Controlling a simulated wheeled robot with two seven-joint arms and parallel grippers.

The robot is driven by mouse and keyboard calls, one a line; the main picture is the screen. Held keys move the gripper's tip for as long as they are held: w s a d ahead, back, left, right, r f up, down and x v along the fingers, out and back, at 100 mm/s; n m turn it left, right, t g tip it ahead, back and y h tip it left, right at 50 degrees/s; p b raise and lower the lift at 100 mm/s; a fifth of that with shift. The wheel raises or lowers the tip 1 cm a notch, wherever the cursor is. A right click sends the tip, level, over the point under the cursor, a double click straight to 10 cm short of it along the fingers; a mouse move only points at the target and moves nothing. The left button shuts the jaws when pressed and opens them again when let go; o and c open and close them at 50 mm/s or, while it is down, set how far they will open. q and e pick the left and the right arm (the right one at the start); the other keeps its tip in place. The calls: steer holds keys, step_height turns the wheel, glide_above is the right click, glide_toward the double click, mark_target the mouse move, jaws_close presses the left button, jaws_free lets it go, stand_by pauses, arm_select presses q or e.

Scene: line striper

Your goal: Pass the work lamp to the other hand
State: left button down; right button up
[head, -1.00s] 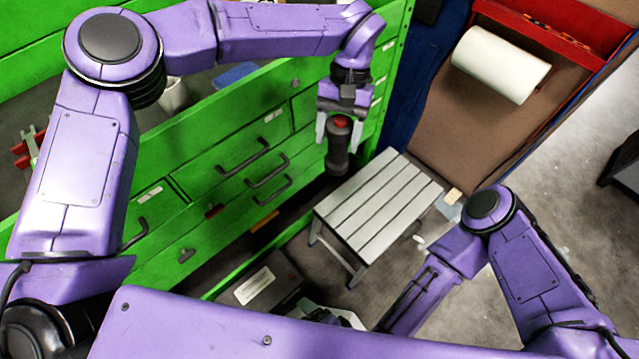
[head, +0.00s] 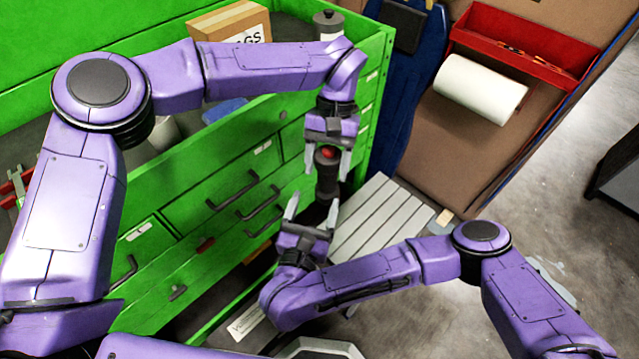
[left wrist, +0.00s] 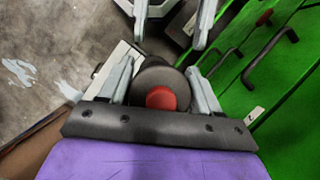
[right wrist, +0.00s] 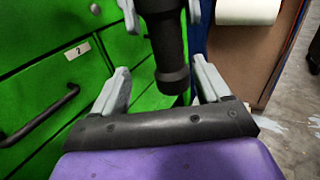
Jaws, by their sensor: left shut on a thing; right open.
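The work lamp (head: 327,174) is a black cylinder with a red button on its top end. My left gripper (head: 326,160) is shut on its upper part and holds it in the air, hanging down. In the left wrist view the lamp (left wrist: 161,80) sits between the left fingers, red button toward the camera. My right gripper (head: 311,212) is open just below, its fingers pointing up at the lamp's lower end. In the right wrist view the lamp (right wrist: 169,55) comes down between the open right fingers (right wrist: 163,82), with gaps visible beside its lower end.
A green drawer cabinet (head: 225,185) with black handles stands close on the left. A grey slatted step stool (head: 378,215) is below and to the right of the grippers. A paper roll (head: 482,90) hangs under a red tray (head: 525,45) at the back right.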

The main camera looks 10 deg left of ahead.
mark_target(323, 172)
steer(key=w, duration=0.6)
steer(key=w+d, duration=0.1)
steer(key=w, duration=0.2)
steer(key=shift+w, duration=0.2)
arm_select(q)
steer(key=shift+d, duration=0.1)
arm_select(e)
steer(key=c, duration=1.2)
arm_select(q)
steer(key=shift+c, duration=1)
jaws_free()
arm_select(e)
steer(key=shift+s+a+r, duration=0.1)
steer(key=shift+c, duration=0.2)
arm_select(q)
steer(key=shift+o, duration=0.3)
arm_select(e)
jaws_close()
